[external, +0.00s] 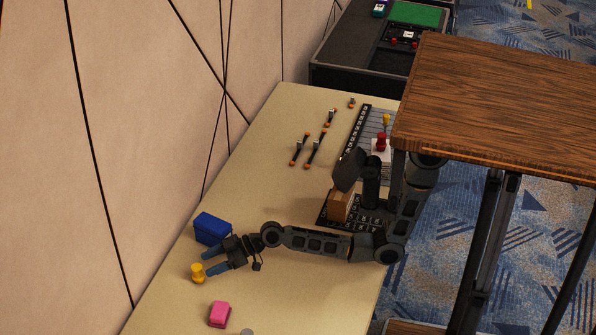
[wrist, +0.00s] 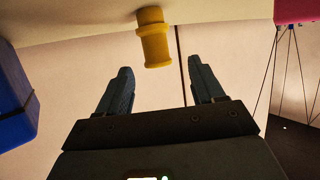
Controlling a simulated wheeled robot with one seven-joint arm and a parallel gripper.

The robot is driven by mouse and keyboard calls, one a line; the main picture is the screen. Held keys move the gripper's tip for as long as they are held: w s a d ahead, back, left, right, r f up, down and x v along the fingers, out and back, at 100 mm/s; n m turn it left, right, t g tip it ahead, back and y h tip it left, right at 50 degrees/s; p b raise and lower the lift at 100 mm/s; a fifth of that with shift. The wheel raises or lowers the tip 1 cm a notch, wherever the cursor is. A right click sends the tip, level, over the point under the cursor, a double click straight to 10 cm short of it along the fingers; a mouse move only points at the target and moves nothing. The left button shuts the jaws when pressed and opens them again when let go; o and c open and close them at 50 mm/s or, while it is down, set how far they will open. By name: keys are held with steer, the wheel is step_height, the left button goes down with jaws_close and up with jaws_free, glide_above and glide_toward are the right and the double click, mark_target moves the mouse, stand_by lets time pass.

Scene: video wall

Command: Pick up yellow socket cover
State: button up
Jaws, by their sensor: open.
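The yellow socket cover (external: 197,273) stands upright on the beige table near its wall-side edge. It is a short cylinder with a wider end. In the wrist view the yellow socket cover (wrist: 154,40) shows beyond the fingertips, between their lines. My gripper (external: 210,262) is open, its two blue-grey fingers apart and pointing at the cover. In the wrist view my gripper (wrist: 162,82) has nothing between its fingers.
A blue box (external: 212,229) stands close beside my gripper; it also shows at the left of the wrist view (wrist: 14,100). A pink block (external: 219,314) lies nearer the camera. The wall runs along the table (external: 290,290). Several small tools (external: 314,148) lie farther back.

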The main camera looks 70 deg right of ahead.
mark_target(197, 267)
steer(key=shift+x, duration=2.75)
steer(key=shift+d, duration=0.2)
steer(key=c, duration=1.1)
steer(key=shift+o, duration=0.2)
steer(key=shift+r, duration=0.1)
